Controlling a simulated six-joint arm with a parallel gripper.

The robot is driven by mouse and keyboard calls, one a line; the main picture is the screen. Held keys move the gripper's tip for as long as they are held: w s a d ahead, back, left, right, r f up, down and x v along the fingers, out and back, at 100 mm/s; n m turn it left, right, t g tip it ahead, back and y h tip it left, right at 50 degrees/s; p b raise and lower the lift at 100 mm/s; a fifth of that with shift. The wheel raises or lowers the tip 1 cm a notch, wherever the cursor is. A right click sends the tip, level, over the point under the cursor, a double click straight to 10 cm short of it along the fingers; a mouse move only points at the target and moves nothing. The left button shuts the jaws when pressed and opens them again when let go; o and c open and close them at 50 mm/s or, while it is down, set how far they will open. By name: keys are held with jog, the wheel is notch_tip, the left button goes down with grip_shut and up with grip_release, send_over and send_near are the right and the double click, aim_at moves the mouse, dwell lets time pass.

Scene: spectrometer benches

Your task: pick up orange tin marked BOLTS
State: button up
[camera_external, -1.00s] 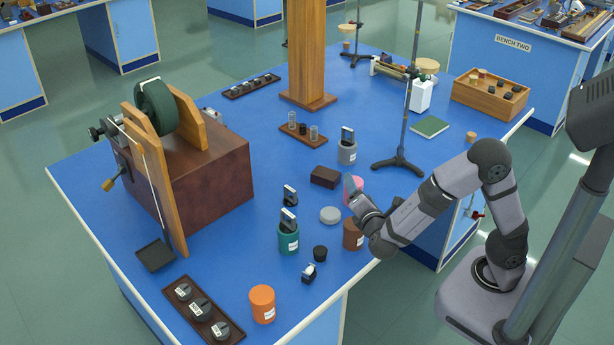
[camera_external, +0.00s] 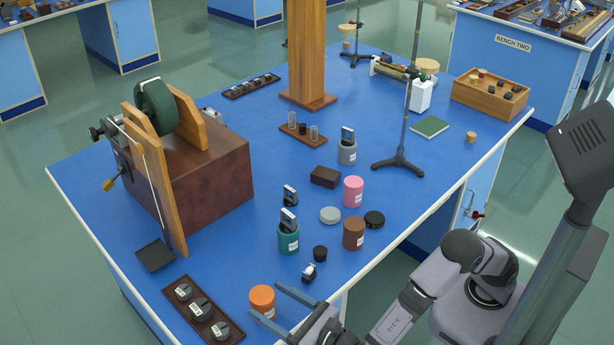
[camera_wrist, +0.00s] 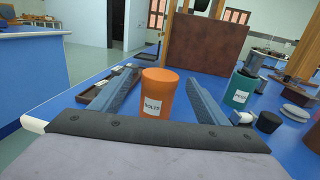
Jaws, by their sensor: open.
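The orange tin (camera_external: 262,299) stands upright near the front edge of the blue bench. In the wrist view the orange tin (camera_wrist: 159,97) carries a white label that reads BOLTS. My gripper (camera_external: 278,302) is open, low over the bench edge, with its fingers reaching toward the tin from the right. In the wrist view my gripper (camera_wrist: 160,92) has one finger on each side of the tin, with visible gaps.
A dark tray (camera_external: 203,309) with several labelled knobs lies left of the tin. A teal tin (camera_external: 288,240), a small black lid (camera_external: 320,253) and a small clip-like item (camera_external: 309,272) stand behind and to the right. A brown box (camera_external: 205,180) stands farther back.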

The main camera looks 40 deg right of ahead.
aim_at(252, 291)
jog(key=shift+w+a+f+p, duration=0.1)
jog(key=shift+w+a+p, duration=0.1)
jog(key=shift+w, duration=1)
jog(key=shift+w+a+p, duration=0.15)
jog(key=shift+w, duration=1.1)
jog(key=shift+w+a+f+p, duration=0.1)
jog(key=shift+w+a+p, duration=0.1)
jog(key=shift+w, duration=1)
jog(key=shift+c, duration=0.4)
jog(key=shift+r, duration=0.1)
jog(key=c, duration=1.1)
jog(key=shift+r, duration=0.1)
jog(key=shift+c, duration=0.2)
notch_tip(252, 291, up, 10)
